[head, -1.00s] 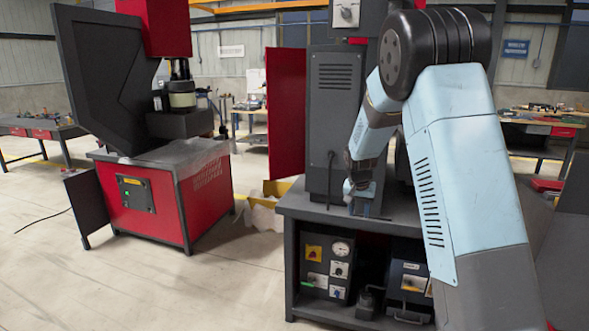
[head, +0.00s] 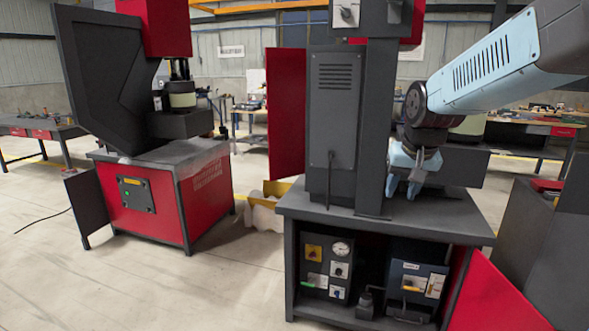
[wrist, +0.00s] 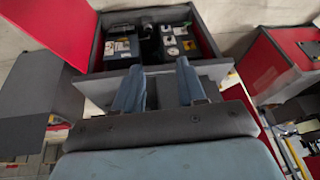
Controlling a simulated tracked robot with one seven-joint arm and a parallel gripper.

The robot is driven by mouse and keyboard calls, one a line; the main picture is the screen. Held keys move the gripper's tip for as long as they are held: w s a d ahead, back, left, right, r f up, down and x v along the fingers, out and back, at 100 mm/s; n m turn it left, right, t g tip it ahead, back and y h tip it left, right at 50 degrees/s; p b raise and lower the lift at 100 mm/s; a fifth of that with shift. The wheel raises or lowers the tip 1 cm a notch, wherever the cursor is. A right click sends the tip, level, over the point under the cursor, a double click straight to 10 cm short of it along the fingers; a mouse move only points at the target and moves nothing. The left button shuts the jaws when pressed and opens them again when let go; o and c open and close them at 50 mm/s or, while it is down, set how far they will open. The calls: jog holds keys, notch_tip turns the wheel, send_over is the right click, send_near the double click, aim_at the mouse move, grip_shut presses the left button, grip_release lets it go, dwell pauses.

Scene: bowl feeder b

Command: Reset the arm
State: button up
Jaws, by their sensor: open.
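My gripper (head: 405,185) hangs over the right part of the grey machine table (head: 455,228) in the head view, just right of the dark machine column. Its fingers point down. In the wrist view my gripper (wrist: 157,85) shows two blue-grey fingers spread apart with nothing between them. Beyond the fingers lies the edge of the table top, and past it the open cabinet with its control boxes (wrist: 122,47).
The dark machine column (head: 335,120) stands close left of my gripper. An open red cabinet door (head: 495,295) juts out at the lower right. A red machine (head: 150,200) stands at the left. Open floor (head: 230,290) lies between.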

jog(key=s+n+t, duration=0.1)
jog(key=s+n, duration=0.1)
jog(key=s, duration=1.5)
jog(key=shift+s+a+r, duration=0.15)
jog(key=shift+s+r, duration=0.1)
jog(key=shift+r, duration=0.2)
